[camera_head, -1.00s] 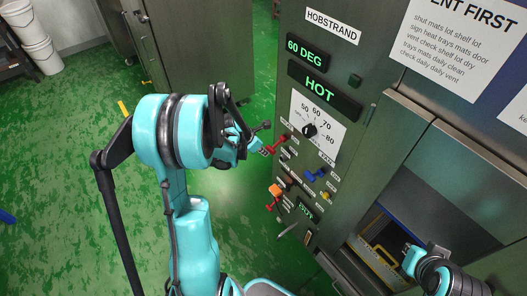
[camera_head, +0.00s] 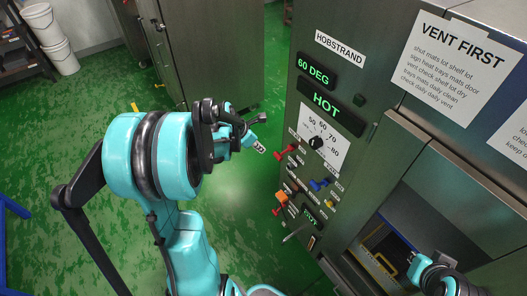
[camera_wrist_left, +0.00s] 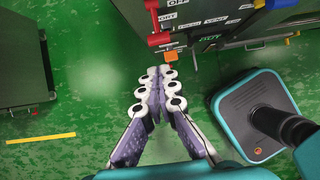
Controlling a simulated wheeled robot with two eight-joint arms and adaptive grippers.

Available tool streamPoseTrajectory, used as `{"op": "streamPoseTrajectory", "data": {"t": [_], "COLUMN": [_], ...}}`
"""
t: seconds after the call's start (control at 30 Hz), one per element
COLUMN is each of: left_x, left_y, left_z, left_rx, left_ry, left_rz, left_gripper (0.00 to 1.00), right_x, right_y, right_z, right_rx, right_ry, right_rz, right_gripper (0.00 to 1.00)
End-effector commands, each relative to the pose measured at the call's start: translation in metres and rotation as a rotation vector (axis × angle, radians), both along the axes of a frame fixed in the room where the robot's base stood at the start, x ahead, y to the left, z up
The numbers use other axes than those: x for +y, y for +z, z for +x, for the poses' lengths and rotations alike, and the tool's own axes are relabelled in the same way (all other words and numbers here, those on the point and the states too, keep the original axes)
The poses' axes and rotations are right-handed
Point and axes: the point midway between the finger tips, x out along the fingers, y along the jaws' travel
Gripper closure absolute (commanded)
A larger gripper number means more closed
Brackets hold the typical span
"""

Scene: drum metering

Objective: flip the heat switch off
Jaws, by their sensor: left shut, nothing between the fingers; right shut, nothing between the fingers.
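The cabinet panel (camera_head: 352,173) carries several levers, whose small labels are too fine to read in the head view; I cannot tell which is the heat switch. An upper red lever (camera_head: 286,152) sticks out to the left. A blue lever (camera_head: 320,184), an orange knob (camera_head: 282,197) and a lower red lever (camera_head: 278,210) sit below it. My left gripper (camera_head: 258,145) is shut and empty, left of the upper red lever with a gap. In the left wrist view its fingertips (camera_wrist_left: 155,73) are below a red lever (camera_wrist_left: 158,40) beside an OFF label. My right gripper (camera_head: 413,262) is shut at lower right.
Displays read 60 DEG (camera_head: 316,70) and HOT (camera_head: 331,106), above a dial (camera_head: 316,142). An open compartment (camera_head: 385,250) lies at lower right. Green floor (camera_head: 245,200) is clear around my left gripper. Another cabinet (camera_head: 205,50) stands behind.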

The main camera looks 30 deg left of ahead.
Motion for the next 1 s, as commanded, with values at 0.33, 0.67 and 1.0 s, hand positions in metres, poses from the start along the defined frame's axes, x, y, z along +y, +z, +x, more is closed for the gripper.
{"op": "streamPoseTrajectory", "data": {"t": [0.33, 0.67, 1.0], "left_x": [-0.006, -0.007, -0.013], "left_y": [0.042, 0.025, -0.047], "left_z": [0.007, 0.015, 0.027], "left_rx": [0.181, 0.305, 0.303], "left_ry": [-0.019, -0.001, -0.002], "left_rz": [0.065, 0.130, 0.130], "left_gripper": [1.00, 1.00, 1.00], "right_x": [0.000, 0.000, 0.000], "right_y": [0.042, 0.043, 0.021], "right_z": [0.000, 0.000, 0.000], "right_rx": [0.000, 0.000, 0.000], "right_ry": [0.000, 0.000, 0.000], "right_rz": [0.000, 0.000, 0.000], "right_gripper": [1.00, 1.00, 1.00]}}
